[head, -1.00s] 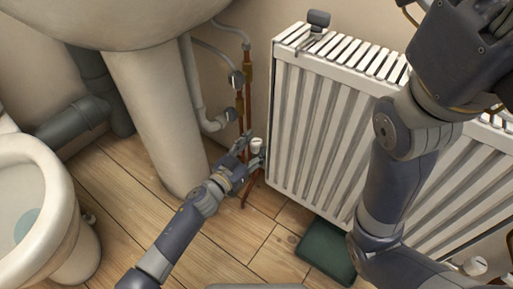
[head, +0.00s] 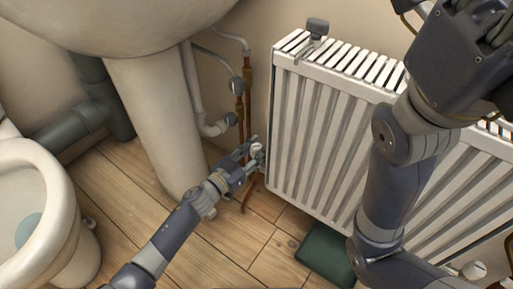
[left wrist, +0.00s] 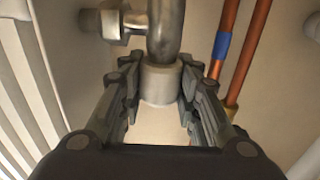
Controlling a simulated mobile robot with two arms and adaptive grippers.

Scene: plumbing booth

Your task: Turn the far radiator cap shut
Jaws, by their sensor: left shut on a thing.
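The far radiator cap (head: 257,147) is a small white knob low at the radiator's left corner. In the left wrist view the cap (left wrist: 160,86) is a pale cylinder on a metal valve body (left wrist: 167,28). My left gripper (head: 254,153) reaches down to it from the lower left. Its two fingers (left wrist: 160,98) stand on either side of the cap and are shut on it. The fingers cover part of the cap in the head view. My right gripper is at the upper right, large and cut off by the frame edge, and its fingertips do not show clearly.
The white radiator (head: 325,130) stands just right of my left gripper. Copper pipes (head: 243,105) and the basin pedestal (head: 155,120) are close on its left. A second white cap (head: 474,270) is at the lower right. A green box-like thing (head: 325,254) lies on the floor.

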